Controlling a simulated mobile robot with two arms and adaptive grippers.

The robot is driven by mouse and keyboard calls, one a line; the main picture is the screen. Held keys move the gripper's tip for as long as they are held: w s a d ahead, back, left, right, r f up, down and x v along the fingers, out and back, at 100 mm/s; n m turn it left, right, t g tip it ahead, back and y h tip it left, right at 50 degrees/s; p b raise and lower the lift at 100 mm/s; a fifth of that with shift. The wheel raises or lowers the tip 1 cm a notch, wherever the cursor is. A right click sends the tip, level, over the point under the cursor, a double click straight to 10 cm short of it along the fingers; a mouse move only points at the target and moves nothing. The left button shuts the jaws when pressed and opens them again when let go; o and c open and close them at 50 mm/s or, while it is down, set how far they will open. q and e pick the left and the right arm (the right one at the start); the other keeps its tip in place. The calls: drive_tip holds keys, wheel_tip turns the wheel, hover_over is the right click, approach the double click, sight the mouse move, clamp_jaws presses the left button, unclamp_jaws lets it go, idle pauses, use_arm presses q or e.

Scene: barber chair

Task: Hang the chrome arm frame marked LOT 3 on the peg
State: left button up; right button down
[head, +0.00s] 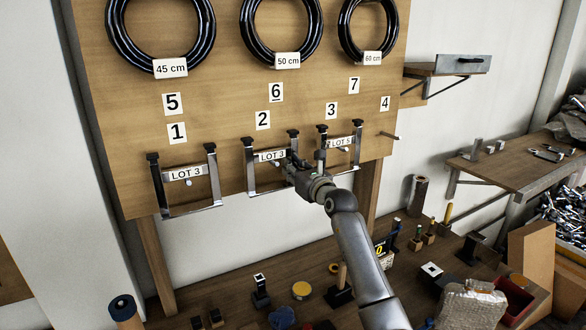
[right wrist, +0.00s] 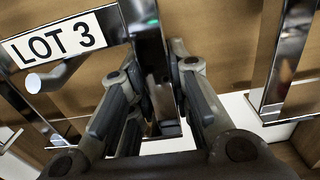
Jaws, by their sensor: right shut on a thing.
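A chrome arm frame marked LOT 3 (head: 250,176) is at the board below number 2. My right gripper (head: 296,168) is shut on its right upright; the frame also shows in the right wrist view (right wrist: 148,38), between the fingers (right wrist: 155,85). A pale peg end (right wrist: 33,81) shows just under its label in that view; I cannot tell how fully the frame rests on it. Another LOT 3 frame (head: 158,186) hangs below number 1. A frame marked LOT 5 (head: 357,134) is below number 3, partly hidden by my gripper. My left gripper is not in view.
A bare peg (head: 388,136) sticks out below number 4. Black rings (head: 160,68) hang along the top of the pegboard (head: 125,130). The bench (head: 235,290) below holds several small tools and blocks. A side table (head: 500,165) stands at right.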

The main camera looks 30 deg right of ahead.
drive_tip(key=shift+r, duration=0.2)
drive_tip(key=c, duration=1.3)
unclamp_jaws()
drive_tip(key=shift+s, duration=0.1)
drive_tip(key=shift+o, duration=0.2)
drive_tip(key=shift+f, duration=0.3)
drive_tip(key=s, duration=1.2)
drive_tip(key=shift+a+r, duration=0.2)
drive_tip(key=shift+a, duration=0.15)
drive_tip(key=shift+f, duration=0.1)
